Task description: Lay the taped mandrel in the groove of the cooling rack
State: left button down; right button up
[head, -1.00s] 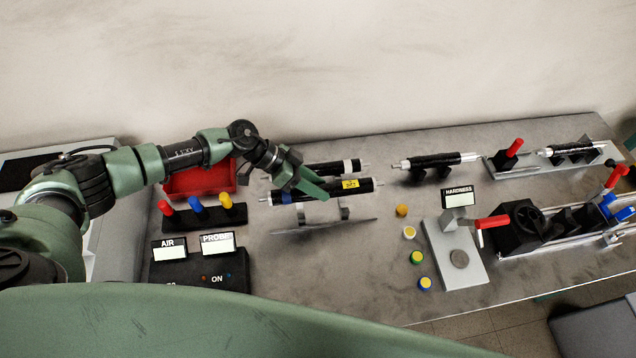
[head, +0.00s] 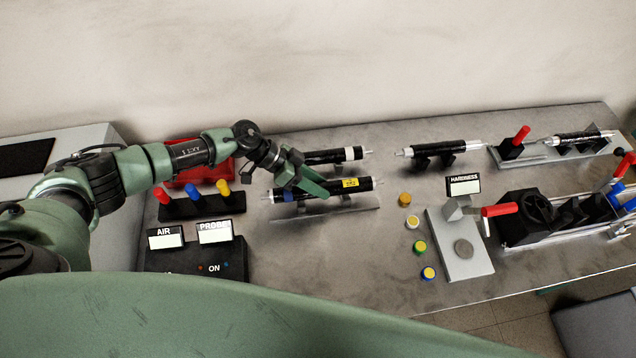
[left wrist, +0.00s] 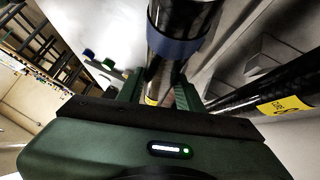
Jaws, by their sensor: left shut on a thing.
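The black taped mandrel with a blue band (head: 332,190) and a yellow label runs left to right in the head view. My left gripper (head: 308,187) is shut on it near its left part; in the left wrist view the blue band (left wrist: 180,45) shows close to the fingers. The grey rack (head: 312,214), a low plate with upright supports, lies right under the mandrel. The mandrel is at or just above the supports; I cannot tell whether it touches, as the gripper and mandrel hide the groove. My right gripper is not in view.
A second black mandrel (head: 325,157) lies just behind. Another mandrel (head: 440,148) rests on a black stand to the right. Coloured caps (head: 412,222) and the hardness tester (head: 462,235) stand at right front. A red tray (head: 190,178) and control box (head: 195,262) are at left.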

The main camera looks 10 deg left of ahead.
pick_arm(q)
jog(key=shift+f, duration=0.5)
jog(key=c, duration=0.9)
grip_release()
jog(key=shift+o, duration=0.2)
jog(key=shift+b, duration=0.3)
jog(key=b+v, duration=0.1)
jog(key=v, duration=0.6)
jog(key=shift+a+r, duration=0.25)
jog(key=shift+s, duration=0.1)
